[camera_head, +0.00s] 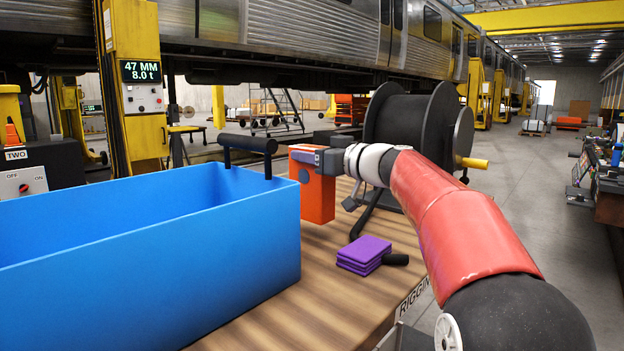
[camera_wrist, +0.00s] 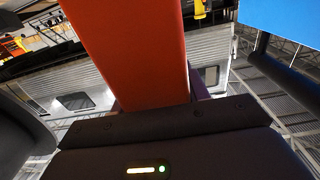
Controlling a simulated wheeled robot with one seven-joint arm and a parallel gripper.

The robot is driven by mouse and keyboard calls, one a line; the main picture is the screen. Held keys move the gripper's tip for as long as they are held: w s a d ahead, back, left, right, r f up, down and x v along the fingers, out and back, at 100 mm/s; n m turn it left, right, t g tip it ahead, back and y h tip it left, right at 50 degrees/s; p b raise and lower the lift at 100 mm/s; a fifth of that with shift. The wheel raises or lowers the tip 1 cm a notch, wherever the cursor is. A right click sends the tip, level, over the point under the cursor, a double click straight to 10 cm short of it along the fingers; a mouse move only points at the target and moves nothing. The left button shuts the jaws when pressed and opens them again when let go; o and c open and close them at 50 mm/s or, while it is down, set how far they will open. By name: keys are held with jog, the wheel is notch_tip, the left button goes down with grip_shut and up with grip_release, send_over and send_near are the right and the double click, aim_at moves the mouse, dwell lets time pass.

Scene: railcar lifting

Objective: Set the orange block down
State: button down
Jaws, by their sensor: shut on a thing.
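An orange block (camera_head: 317,195) stands upright at the middle of the head view, just right of the blue bin. My gripper (camera_head: 308,156) is shut on its upper part from the right. The block's lower end hangs over the wooden bench top (camera_head: 300,315); I cannot tell whether it touches the wood. In the wrist view the orange block (camera_wrist: 135,45) runs up from my gripper (camera_wrist: 150,108). The fingertips are mostly hidden there.
The blue bin (camera_head: 150,240) with a black handle (camera_head: 250,144) is close on the left. A purple stack (camera_head: 363,255) with a black grip lies in front on the bench. A black reel (camera_head: 405,125) stands behind my arm. Bare wood shows between bin and stack.

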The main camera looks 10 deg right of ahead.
aim_at(312, 173)
jog(key=shift+f, duration=1.95)
jog(key=c, duration=0.7)
grip_release()
jog(key=b+v, duration=0.3)
jog(key=v, duration=0.9)
jog(key=shift+s, duration=0.1)
jog(key=shift+d, duration=0.1)
